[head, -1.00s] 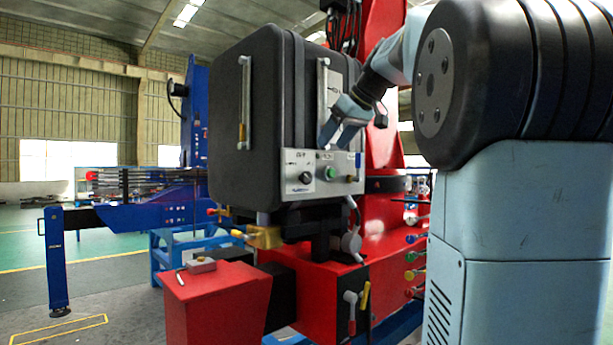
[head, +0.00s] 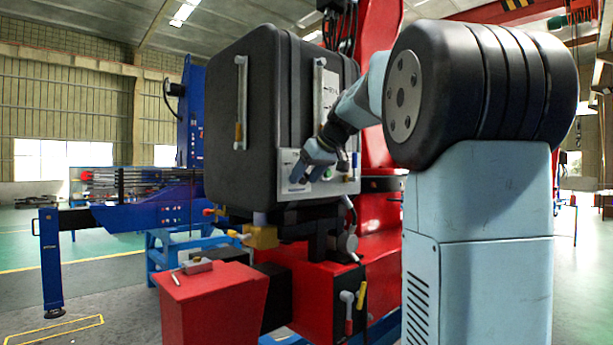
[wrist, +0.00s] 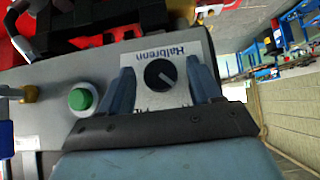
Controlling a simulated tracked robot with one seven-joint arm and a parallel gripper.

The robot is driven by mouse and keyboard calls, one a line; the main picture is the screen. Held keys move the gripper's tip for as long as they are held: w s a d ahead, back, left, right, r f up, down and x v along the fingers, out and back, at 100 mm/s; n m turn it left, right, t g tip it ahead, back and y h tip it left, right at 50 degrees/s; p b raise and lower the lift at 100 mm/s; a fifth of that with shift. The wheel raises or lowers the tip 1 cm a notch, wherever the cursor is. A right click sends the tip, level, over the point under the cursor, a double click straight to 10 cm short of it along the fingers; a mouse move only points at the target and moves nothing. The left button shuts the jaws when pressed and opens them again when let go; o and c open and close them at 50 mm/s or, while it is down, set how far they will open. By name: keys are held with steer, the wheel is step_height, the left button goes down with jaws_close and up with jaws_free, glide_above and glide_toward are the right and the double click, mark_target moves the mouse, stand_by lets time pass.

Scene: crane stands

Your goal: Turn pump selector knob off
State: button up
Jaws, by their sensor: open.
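The black selector knob (wrist: 161,75) sits on the grey control panel (wrist: 45,88) in the wrist view, with a pale pointer line on its face. My gripper (wrist: 161,80) is open, with one blue finger on each side of the knob. I see no clear contact between the fingers and the knob. In the head view my gripper (head: 310,165) is at the panel (head: 293,189) and hides the knob.
A green push button (wrist: 80,98) is left of my gripper in the wrist view, with a yellow-brown switch (wrist: 30,93) farther left. The black cabinet (head: 245,110) stands above a red base (head: 215,305). A yellow fitting (head: 262,236) sticks out under the cabinet.

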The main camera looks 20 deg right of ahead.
steer(key=shift+c, duration=0.2)
steer(key=c, duration=1)
steer(key=shift+y, duration=0.3)
steer(key=m+y, duration=0.1)
steer(key=g+y, duration=0.1)
steer(key=shift+w+d+f+m+y, duration=0.15)
steer(key=shift+d+m+y, duration=0.1)
steer(key=shift+m+y, duration=0.15)
steer(key=m+y, duration=0.1)
steer(key=y, duration=0.2)
steer(key=shift+d+m, duration=0.15)
steer(key=shift+m, duration=0.25)
steer(key=shift+g+y, duration=0.3)
steer(key=o, duration=1)
